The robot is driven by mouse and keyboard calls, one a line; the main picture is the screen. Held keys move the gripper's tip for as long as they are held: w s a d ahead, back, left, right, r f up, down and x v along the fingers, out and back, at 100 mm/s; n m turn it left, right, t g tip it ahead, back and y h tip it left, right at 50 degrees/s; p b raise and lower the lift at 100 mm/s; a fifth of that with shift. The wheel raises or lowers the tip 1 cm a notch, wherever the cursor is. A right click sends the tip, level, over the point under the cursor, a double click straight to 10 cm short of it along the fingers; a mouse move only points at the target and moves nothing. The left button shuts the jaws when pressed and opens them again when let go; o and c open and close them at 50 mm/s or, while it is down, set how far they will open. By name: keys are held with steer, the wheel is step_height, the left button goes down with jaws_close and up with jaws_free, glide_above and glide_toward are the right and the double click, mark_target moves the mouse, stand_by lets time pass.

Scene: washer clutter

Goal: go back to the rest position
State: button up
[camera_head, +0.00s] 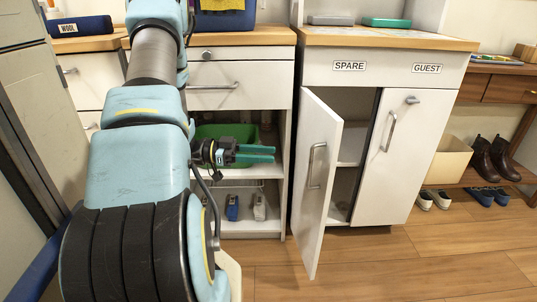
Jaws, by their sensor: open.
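My gripper (256,153) shows left of the middle of the head view, at the end of my light blue arm. Its two teal fingers point right, one above the other, with a gap between them, and nothing shows between them. It is in front of the open shelf unit, before a green bin (228,132) on the upper shelf. My arm hides part of the unit's left side.
A white cabinet door (316,185) stands open just right of my gripper, jutting toward me. Its neighbour door labelled GUEST (400,155) is shut. Small blue and white items (259,206) sit on the lower shelf. Wooden floor (370,265) is clear at front right.

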steer(key=w+n+t+y, duration=0.4)
steer(key=w+t+y, duration=0.2)
steer(key=w+t, duration=0.35)
steer(key=w+a+r+n+t+y, duration=0.2)
steer(key=a+r+n+y, duration=0.1)
steer(key=a+n+y, duration=0.35)
steer(key=s+a+r+n+g+y, duration=0.1)
steer(key=s+a+n+g+y, duration=0.2)
steer(key=s, duration=0.8)
steer(key=s+a+r+n+g+y, duration=0.15)
steer(key=s+n+g, duration=0.35)
steer(key=s, duration=0.7)
step_height(320, 180, up, 26)
steer(key=w+t+p, duration=0.1)
steer(key=p, duration=2.6)
steer(key=shift+w+d+y, duration=0.15)
steer(key=shift+d+y, duration=0.15)
steer(key=shift+d, duration=0.05)
